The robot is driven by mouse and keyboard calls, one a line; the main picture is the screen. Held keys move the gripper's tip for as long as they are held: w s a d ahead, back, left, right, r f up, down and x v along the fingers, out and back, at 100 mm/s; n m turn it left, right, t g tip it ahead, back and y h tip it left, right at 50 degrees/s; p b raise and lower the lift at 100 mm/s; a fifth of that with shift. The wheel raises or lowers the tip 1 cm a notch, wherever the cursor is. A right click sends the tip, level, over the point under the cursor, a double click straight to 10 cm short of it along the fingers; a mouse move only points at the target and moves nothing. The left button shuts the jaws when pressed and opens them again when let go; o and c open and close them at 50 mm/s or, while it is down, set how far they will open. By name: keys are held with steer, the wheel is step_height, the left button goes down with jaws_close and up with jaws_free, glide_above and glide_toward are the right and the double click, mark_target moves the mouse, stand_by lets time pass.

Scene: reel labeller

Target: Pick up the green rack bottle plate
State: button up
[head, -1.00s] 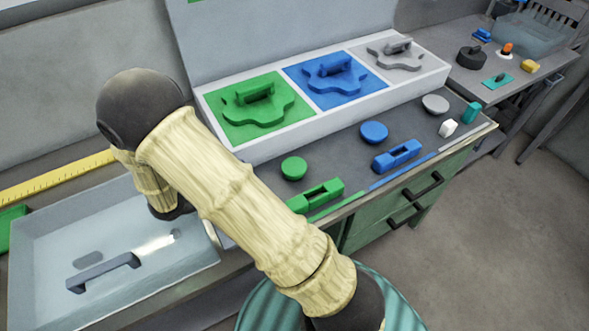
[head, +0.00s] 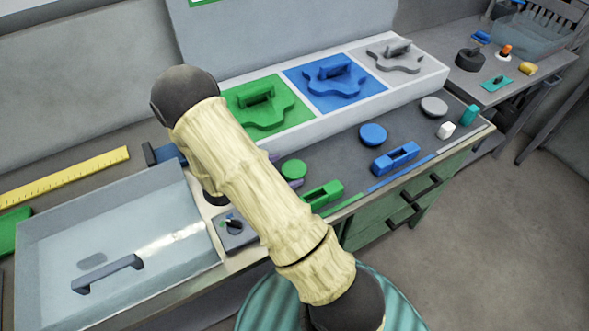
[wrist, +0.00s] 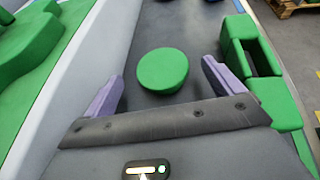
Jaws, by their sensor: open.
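The green plate with an upright handle (head: 262,104) lies on a green square in the left bay of the white rack. Part of a green shape (wrist: 40,45) on that rack shows at the left of the wrist view. My gripper (wrist: 163,82) is open, with purple fingers pointing at the bench. A round green disc (wrist: 162,70) lies between and beyond the fingertips; I cannot tell whether they touch it. The disc (head: 293,169) also shows in the head view, beside my arm, which hides most of my gripper. A green slotted block (wrist: 250,55) is right of the right finger.
The white rack (head: 335,112) also holds blue (head: 335,78) and grey (head: 396,55) plates. A blue disc (head: 373,134) and blue slotted block (head: 395,158) lie further right. A clear-lidded tray (head: 110,250) and a small box with a dial (head: 234,230) stand left of my arm.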

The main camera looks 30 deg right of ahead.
mark_target(292, 170)
stand_by(0.3)
steer(key=x, duration=0.2)
steer(key=p+x, duration=0.1)
steer(key=x, duration=0.2)
steer(key=shift+f, duration=0.35)
steer(key=shift+c, duration=0.4)
steer(key=c, duration=1)
